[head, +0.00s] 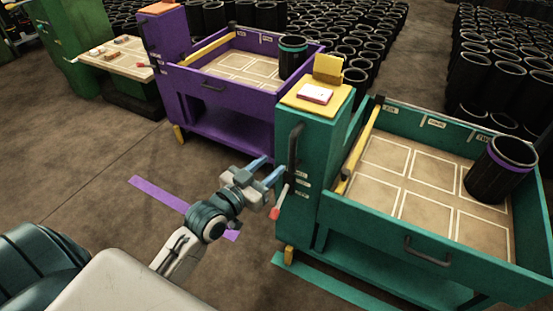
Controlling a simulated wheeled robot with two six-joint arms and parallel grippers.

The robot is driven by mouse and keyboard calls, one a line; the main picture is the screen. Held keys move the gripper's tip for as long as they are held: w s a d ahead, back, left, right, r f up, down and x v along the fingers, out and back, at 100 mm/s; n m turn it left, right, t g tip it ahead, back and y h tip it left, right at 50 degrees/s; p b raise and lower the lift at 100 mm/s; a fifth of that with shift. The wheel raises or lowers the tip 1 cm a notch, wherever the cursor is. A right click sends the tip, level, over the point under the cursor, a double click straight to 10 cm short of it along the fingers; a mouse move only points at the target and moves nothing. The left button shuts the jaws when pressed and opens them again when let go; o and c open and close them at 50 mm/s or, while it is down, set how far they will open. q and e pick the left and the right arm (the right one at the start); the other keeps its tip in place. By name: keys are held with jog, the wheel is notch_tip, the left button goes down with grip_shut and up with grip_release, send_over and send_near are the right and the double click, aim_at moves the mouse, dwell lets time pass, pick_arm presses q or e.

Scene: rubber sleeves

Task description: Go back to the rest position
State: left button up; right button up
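My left gripper (267,172) is in the middle of the head view, its two blue-grey fingers apart and nothing between them. It is in front of the side of the green cart (370,245), near its column; I cannot tell whether it touches it. A black sleeve with a purple band (499,172) stands in the green cart at the back right. A black sleeve with a green band (292,58) stands in the purple cart (220,103) at its right end. My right gripper is not in view.
Rows of black sleeves (490,65) stand behind the carts. A small table (117,57) with small items is at the far left by a green cabinet (75,40). Purple tape (158,193) and green tape (330,287) mark the floor. The floor at left is clear.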

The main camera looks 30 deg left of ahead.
pick_arm(q)
jog(key=shift+s, duration=0.3)
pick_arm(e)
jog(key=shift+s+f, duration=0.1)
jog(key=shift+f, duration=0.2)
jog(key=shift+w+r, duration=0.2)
